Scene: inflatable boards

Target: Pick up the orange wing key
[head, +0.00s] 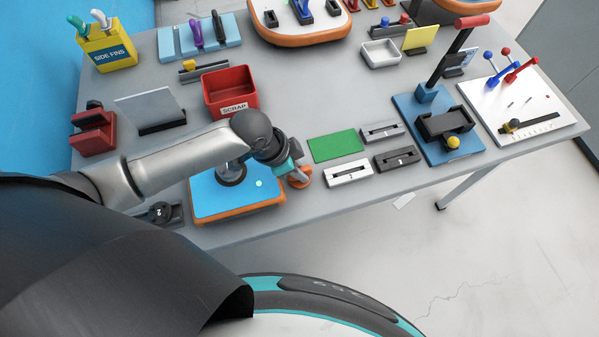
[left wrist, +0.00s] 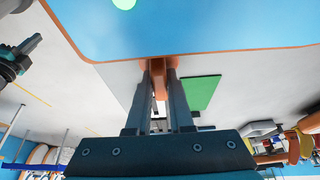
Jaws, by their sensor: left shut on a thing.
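The orange wing key (head: 302,180) shows at the right edge of the small blue board with orange sides (head: 207,196). My left gripper (head: 293,172) reaches over the board from the left and hides part of the key. In the left wrist view, the fingers of my left gripper (left wrist: 160,78) are closed on the orange key (left wrist: 159,84), right by the board's orange edge (left wrist: 225,52). I cannot tell whether the key still touches the board or table. My right gripper is not in view.
A red scrap bin (head: 229,92) stands behind my left arm. A green mat (head: 336,147) and several slotted blocks (head: 348,173) lie to the right. A blue-based press (head: 437,140) and a white board (head: 525,110) are farther right. The table's front edge is close.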

